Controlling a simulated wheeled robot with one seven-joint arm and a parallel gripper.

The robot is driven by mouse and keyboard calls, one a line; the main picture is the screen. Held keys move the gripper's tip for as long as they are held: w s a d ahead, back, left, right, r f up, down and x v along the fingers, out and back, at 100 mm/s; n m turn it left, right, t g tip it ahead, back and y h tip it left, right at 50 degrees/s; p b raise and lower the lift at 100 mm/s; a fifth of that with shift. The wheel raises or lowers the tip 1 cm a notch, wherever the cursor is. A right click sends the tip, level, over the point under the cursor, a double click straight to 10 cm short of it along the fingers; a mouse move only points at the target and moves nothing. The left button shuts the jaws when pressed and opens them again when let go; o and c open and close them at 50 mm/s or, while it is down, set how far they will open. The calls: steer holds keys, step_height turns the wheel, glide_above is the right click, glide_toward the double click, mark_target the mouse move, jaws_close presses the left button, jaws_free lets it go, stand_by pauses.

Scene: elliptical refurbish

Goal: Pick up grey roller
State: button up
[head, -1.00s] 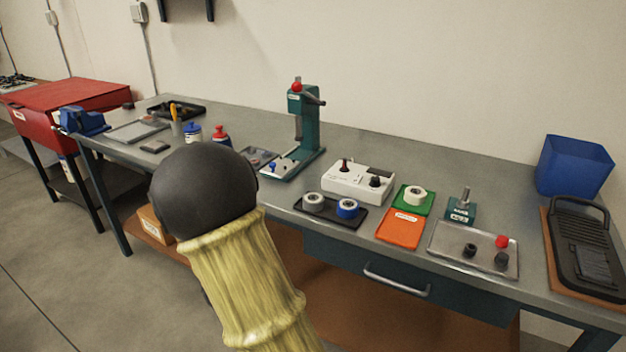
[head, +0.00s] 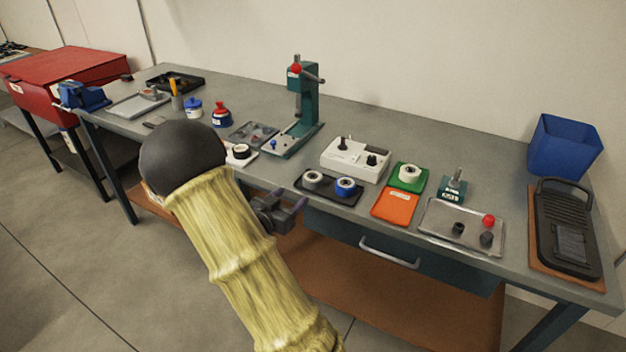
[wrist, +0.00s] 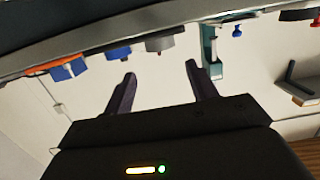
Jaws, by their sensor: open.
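The grey roller (head: 313,179) sits at the left of a black tray (head: 330,195) near the front edge of the bench. A blue roller (head: 346,187) sits to its right on the same tray. My gripper (head: 284,206) is in front of the bench edge, left of and below the tray in the head view, apart from the rollers. In the wrist view, which appears upside down, my gripper (wrist: 160,74) is open and empty. The grey roller (wrist: 160,42) shows beyond the gap between the fingers, with the blue roller (wrist: 118,52) to its left.
A white device (head: 354,159) stands behind the tray. A green press (head: 302,105) stands behind and left. Orange (head: 395,205) and green (head: 406,180) plates lie right of the tray, and a metal tray (head: 450,240) farther right. A drawer handle (head: 390,253) juts below the bench edge.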

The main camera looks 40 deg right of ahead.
mark_target(308, 182)
steer(key=x, duration=0.9)
steer(key=shift+w+d+f, duration=0.1)
steer(key=shift+w+d, duration=0.15)
steer(key=shift+d, duration=0.1)
steer(key=shift+s, duration=0.1)
steer(key=shift+d, duration=0.2)
steer(key=p+x, duration=0.1)
steer(key=x, duration=0.3)
steer(key=shift+w+d, duration=0.25)
steer(key=shift+d, duration=0.1)
steer(key=c, duration=0.7)
